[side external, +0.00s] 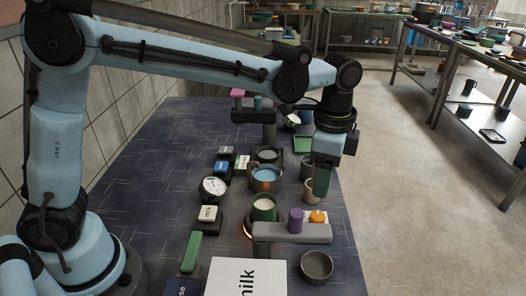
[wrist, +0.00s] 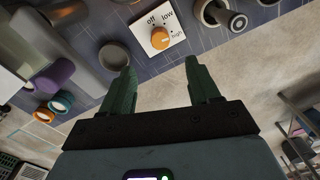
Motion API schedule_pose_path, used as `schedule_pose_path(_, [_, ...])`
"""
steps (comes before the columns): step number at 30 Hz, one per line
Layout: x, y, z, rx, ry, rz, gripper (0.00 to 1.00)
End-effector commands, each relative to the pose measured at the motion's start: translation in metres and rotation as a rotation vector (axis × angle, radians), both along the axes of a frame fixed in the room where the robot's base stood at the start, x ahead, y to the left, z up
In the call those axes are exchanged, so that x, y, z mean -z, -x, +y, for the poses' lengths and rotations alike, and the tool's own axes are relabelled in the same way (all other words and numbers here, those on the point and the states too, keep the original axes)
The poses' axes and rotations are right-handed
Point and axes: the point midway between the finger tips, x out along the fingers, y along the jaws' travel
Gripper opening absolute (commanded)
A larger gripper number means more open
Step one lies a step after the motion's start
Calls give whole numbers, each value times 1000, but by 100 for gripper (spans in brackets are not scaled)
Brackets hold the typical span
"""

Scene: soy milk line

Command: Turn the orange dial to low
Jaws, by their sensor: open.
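The orange dial (side external: 318,216) sits on a white plate near the right edge of the table. In the wrist view the dial (wrist: 160,39) lies on the plate (wrist: 143,42) marked "off", "low" and "high". A small pale mark on its face seems to lie toward "high", but it is too small to be sure. My gripper (side external: 322,190) hangs above and behind the dial in the side view, with green fingers pointing down. In the wrist view my gripper (wrist: 160,66) is open and empty, its fingertips apart and not touching the dial.
A purple cylinder (side external: 296,221) stands left of the dial, by a grey bar (side external: 280,233). A green pot (side external: 264,207) of white liquid and a pot with blue contents (side external: 266,178) stand further left. A dark bowl (side external: 317,266) sits in front. Open floor lies right of the table.

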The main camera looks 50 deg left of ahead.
Motion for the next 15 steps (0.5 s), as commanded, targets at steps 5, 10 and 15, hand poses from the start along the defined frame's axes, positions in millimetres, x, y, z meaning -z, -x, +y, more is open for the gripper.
schedule_pose_path(5, [19,0,0,-1,0,0,61])
schedule_pose_path(10, [49,-1,1,-2,0,-1,61])
schedule_pose_path(15, [79,-1,1,-3,1,-1,61])
